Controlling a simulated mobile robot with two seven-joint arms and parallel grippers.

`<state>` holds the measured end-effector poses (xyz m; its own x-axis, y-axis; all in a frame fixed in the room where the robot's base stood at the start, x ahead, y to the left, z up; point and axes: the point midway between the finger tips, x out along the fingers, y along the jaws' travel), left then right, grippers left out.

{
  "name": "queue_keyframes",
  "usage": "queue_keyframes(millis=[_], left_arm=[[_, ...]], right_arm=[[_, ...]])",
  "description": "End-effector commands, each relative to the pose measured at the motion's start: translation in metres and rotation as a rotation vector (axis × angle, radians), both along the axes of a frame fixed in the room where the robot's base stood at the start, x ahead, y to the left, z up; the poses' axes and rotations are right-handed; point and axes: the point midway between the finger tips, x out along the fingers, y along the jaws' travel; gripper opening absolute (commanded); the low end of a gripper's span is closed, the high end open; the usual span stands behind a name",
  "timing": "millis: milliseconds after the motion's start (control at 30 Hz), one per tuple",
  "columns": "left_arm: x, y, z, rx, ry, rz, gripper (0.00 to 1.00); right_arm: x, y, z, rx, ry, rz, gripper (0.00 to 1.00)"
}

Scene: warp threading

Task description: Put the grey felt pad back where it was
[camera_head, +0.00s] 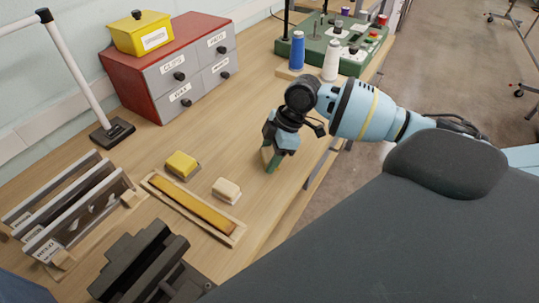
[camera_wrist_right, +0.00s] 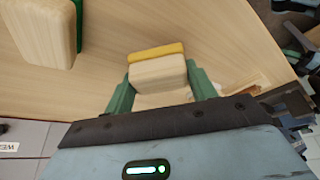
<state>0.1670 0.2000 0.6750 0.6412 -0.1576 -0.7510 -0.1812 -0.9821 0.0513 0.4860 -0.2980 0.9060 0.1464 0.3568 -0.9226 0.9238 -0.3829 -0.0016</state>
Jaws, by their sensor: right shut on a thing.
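My right gripper (camera_head: 271,160) points down over the right part of the table, near its edge. In the right wrist view its green fingers (camera_wrist_right: 161,92) are shut on a pale wooden block (camera_wrist_right: 158,73) with a yellow layer on its far side. I cannot tell whether the block touches the table. A yellow-topped block (camera_head: 182,163) with a grey base lies farther left. No separate grey felt pad is clearly identifiable. My left gripper is out of view.
A shallow wooden tray (camera_head: 150,184) with an amber strip lies in front of the blocks. Slotted racks (camera_head: 85,215) and a dark grooved fixture (camera_head: 145,262) stand front left. A red drawer cabinet (camera_head: 128,80) and thread spools (camera_head: 297,51) stand behind. Bare table surrounds the gripper.

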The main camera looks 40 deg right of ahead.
Motion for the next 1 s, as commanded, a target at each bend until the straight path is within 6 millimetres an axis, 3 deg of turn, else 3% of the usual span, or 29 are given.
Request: queue_keyframes(millis=[467, 500, 633, 1000], left_arm=[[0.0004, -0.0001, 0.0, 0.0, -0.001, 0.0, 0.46], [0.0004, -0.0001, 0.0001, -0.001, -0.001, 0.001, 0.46], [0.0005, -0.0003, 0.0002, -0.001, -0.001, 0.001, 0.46], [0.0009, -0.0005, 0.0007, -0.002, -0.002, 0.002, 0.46]], right_arm=[[0.0004, 0.0003, -0.0108, 0.001, -0.003, 0.0, 0.35], [0.0005, 0.0002, -0.0106, 0.001, -0.004, 0.0, 0.6], [0.0004, 0.0002, -0.0105, 0.0, -0.002, 0.0, 0.77], [0.0008, -0.0001, -0.0057, 0.0, -0.005, 0.0, 0.78]])
